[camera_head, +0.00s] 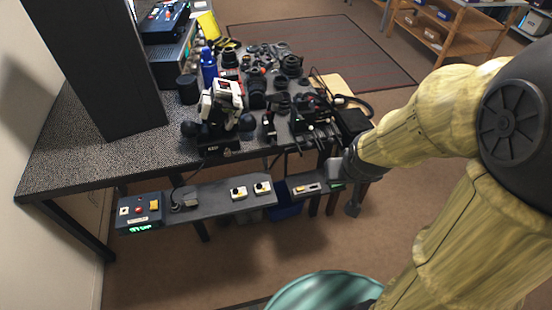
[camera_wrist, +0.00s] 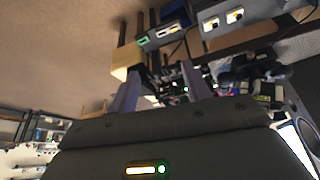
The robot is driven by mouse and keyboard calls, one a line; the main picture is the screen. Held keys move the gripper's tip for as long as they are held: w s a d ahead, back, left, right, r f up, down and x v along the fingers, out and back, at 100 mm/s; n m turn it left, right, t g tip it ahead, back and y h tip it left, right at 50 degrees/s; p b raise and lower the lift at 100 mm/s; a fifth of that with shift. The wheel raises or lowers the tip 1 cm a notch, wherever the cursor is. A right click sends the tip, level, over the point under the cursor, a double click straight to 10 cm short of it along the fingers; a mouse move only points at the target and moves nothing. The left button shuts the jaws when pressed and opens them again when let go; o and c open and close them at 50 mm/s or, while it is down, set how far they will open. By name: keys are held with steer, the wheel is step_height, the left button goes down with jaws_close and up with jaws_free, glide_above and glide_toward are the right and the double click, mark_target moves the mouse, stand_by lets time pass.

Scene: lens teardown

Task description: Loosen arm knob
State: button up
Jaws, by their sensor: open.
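The arm knob cannot be singled out with certainty. A white and black device (camera_head: 222,105) with dark rounded parts at its sides stands at the table's front edge in the head view. Right of it is a cluster of black stand-like equipment (camera_head: 312,108), partly tangled with cables. In the wrist view, my gripper (camera_wrist: 160,88) has its two grey-purple fingers apart, with nothing held between them. Dark, blurred equipment shows beyond the fingertips. In the head view my arm reaches in from the right and ends near the table's front right corner; the fingers are not clear there.
A grey shelf (camera_head: 218,203) with a control box (camera_head: 140,212) and small switches runs along the table's front. A blue bottle (camera_head: 208,67) and several cameras crowd the table (camera_head: 75,155). A teal round object (camera_head: 325,290) is on the floor side. Wooden shelves (camera_head: 440,35) stand behind.

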steer(key=w+a+f+n+t+y+b, duration=0.1)
steer(key=w+a+f+t+b, duration=0.3)
steer(key=f+b, duration=0.4)
steer(key=w+a+f+n+t+y+b, duration=0.2)
steer(key=w+a+f+t+b, duration=0.2)
steer(key=f+b, duration=0.5)
steer(key=w+a+f+n+t+y+b, duration=0.2)
steer(key=w+a+f+t+b, duration=0.2)
steer(key=b, duration=1.5)
step_height(320, 180, down, 4)
steer(key=shift+w+f+b, duration=0.15)
steer(key=shift+w+b, duration=0.25)
steer(key=shift+w, duration=0.65)
